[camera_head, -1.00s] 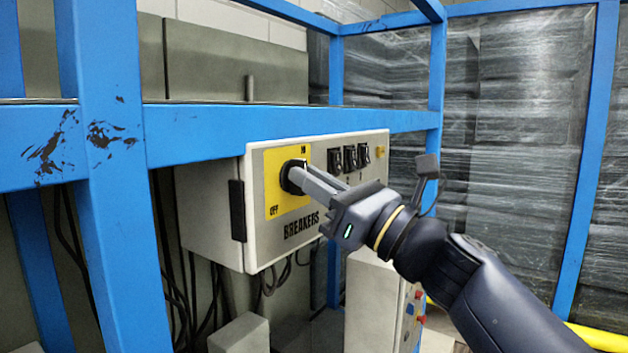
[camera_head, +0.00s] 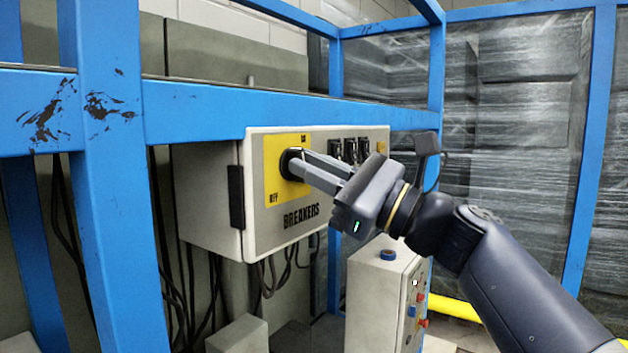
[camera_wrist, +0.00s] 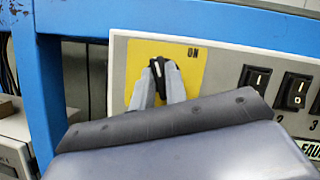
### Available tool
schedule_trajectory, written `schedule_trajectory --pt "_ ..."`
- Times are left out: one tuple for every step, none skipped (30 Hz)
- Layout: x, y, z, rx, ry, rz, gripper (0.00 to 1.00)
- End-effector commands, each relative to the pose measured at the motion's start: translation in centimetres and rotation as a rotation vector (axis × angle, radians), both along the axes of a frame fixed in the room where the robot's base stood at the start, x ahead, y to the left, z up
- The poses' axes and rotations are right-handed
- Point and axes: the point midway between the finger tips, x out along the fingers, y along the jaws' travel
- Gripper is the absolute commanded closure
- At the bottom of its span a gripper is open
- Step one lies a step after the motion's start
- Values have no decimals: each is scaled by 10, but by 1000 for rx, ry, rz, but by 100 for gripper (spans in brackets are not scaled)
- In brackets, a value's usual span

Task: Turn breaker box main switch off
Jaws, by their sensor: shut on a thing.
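The breaker box (camera_head: 240,200) is a pale grey cabinet with "BREAKERS" lettered on its front. Its main switch is a black rotary knob (camera_head: 289,163) on a yellow plate (camera_head: 273,186), with ON at the top right and OFF at the lower left. In the wrist view the knob (camera_wrist: 158,72) shows a white mark pointing roughly up, left of the ON label. My gripper (camera_head: 293,167) reaches in from the right, shut on the knob, with a finger on each side (camera_wrist: 157,88). The OFF label is hidden in the wrist view.
Black breaker switches (camera_head: 350,151) sit right of the knob, close to my gripper. A blue frame post (camera_head: 115,200) and crossbar (camera_head: 220,105) stand left of and above the box. A grey control cabinet (camera_head: 375,300) with coloured buttons stands below.

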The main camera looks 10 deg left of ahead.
Motion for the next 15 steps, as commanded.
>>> schedule_trajectory --pt "1 0 -3 -17 -41 0 100" --pt "1 0 -3 -28 -67 0 100" --pt "1 0 -2 -43 -102 -1 100" --pt "1 0 -2 -54 -128 0 100" --pt "1 0 -2 -65 -156 -1 100" --pt "1 0 -2 -80 -190 0 100" --pt "1 0 -2 -92 -216 -1 100" --pt "2 0 -1 -101 -242 -1 100" --pt "1 0 -1 -116 -277 1 100" --pt "1 0 -1 -128 -305 0 100" --pt "1 0 0 -138 -331 0 100" --pt "1 0 0 -153 -365 1 100" --pt "2 0 0 -164 -392 0 100" --pt "2 0 0 -176 -418 1 100" --pt "1 0 0 -189 -453 1 100"
